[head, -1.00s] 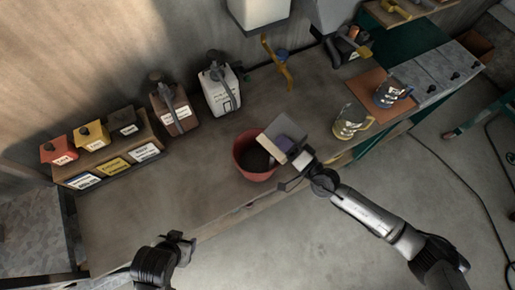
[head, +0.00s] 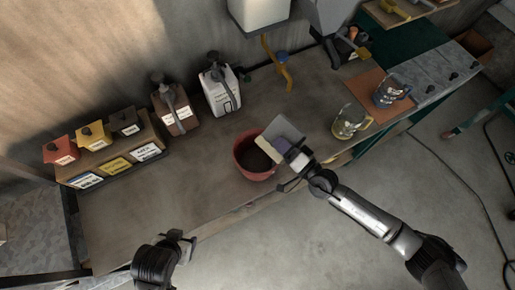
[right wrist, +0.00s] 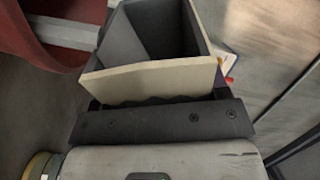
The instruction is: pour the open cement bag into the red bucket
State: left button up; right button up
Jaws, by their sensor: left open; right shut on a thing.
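The red bucket (head: 241,157) stands upright on the workbench near its front edge, with a dark grey-brown inside. Its curved red wall also shows at the upper left of the right wrist view (right wrist: 50,55). The open cement bag (head: 285,130), pale and box-like, is tilted at the bucket's right rim. In the right wrist view its open, grey inside and cream wall (right wrist: 150,80) show. My right gripper (head: 297,158) is shut on the bag, to the right of the bucket. I cannot see any cement falling. My left gripper (head: 183,243) is open and empty off the bench's front edge.
Two jugs, one with a yellow handle (head: 349,121) and one blue-grey (head: 389,92), stand to the right. A white canister (head: 221,92) and a brown one (head: 176,108) stand behind. Small coloured containers (head: 93,137) sit at the left. The bench left of the bucket is clear.

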jog(key=shift+s+a+r+n+p, duration=0.15)
jog(key=shift+a+n+p, duration=0.05)
jog(key=shift+n+p, duration=0.25)
dwell(0.3)
jog(key=shift+s+a+r+n+p, duration=0.1)
jog(key=shift+a+n+p, duration=0.05)
jog(key=shift+n+p, duration=0.35)
